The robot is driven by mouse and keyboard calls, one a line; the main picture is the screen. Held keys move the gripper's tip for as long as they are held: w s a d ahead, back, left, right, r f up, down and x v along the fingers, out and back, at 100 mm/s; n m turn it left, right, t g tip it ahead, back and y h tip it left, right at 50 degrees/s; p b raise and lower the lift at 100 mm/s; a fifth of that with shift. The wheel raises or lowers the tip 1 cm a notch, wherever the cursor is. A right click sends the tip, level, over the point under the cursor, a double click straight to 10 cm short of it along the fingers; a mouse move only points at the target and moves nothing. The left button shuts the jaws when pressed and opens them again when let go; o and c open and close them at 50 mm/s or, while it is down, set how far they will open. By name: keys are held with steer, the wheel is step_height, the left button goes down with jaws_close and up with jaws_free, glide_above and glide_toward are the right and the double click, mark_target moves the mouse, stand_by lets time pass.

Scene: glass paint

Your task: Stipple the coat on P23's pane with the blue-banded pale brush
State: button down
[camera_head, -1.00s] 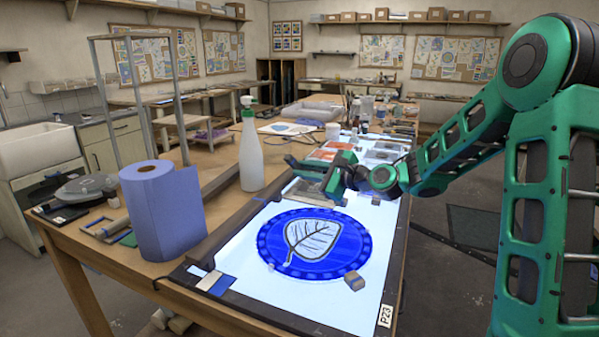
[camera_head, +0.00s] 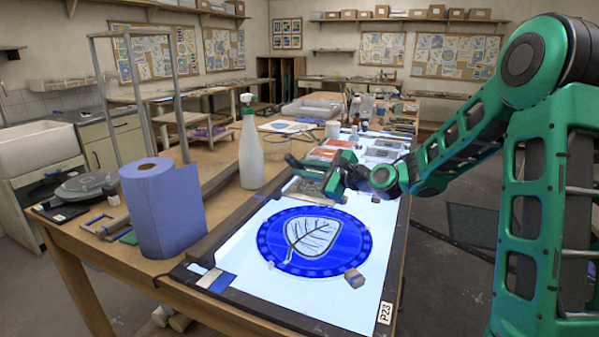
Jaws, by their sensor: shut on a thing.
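P23's pane (camera_head: 285,262) is a round blue disc with a clear leaf shape outlined in dark lines. It lies flat on the lit light table (camera_head: 335,311), whose frame carries the P23 label (camera_head: 385,312). My gripper (camera_head: 312,172) is above the light table, beyond the pane's far edge and apart from it. Its jaws are closed on a greyish thing, too small and partly hidden to identify as the brush. A pale piece (camera_head: 208,278) and a blue piece (camera_head: 223,283) lie at the light table's left edge. I cannot make out the blue-banded brush for certain.
A blue paper roll (camera_head: 162,212) and a white spray bottle (camera_head: 251,155) stand left of the light table. Jars and trays crowd the far end.

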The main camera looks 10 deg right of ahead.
stand_by(0.4)
step_height(320, 180, up, 2)
steer(key=shift+r, duration=0.1)
steer(key=shift+w, duration=0.1)
stand_by(0.4)
steer(key=w+d, duration=0.4)
steer(key=w, duration=0.1)
steer(key=shift+w, duration=0.2)
stand_by(0.3)
steer(key=shift+f, duration=0.85)
steer(key=shift+f, duration=0.35)
stand_by(1.0)
steer(key=shift+r, duration=0.1)
